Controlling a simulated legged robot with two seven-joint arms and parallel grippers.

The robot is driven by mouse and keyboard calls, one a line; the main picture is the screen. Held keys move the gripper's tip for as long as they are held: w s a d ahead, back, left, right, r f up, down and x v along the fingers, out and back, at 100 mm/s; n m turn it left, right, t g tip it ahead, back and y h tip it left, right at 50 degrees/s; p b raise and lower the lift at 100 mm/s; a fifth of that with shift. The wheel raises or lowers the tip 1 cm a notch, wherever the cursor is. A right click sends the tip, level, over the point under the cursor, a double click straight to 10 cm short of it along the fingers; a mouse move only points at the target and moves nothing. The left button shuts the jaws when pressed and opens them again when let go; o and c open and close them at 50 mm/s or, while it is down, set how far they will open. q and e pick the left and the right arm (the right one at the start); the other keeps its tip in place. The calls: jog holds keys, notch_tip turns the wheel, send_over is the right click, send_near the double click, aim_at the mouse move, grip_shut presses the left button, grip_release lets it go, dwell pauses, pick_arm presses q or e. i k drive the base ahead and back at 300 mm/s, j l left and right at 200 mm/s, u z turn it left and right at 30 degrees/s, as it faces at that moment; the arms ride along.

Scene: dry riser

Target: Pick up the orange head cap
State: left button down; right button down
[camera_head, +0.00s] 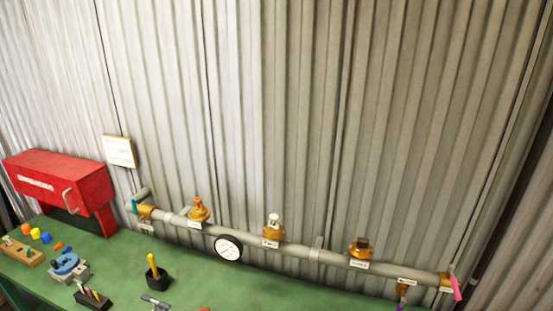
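An orange top (198,202) also shows on a brass fitting on the pipe. I cannot tell from their looks alone which orange piece is the head cap. Neither of my grippers is in view.
A red box (62,184) stands behind the caps. A wooden block (22,252), a grey fixture with a blue ring (66,263) and a black cup (156,277) are on the green bench (115,262). A pipe (298,252) with a gauge (228,247) runs along the corrugated wall.

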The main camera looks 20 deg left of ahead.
aim_at(26, 229)
jog(key=u, duration=2.35)
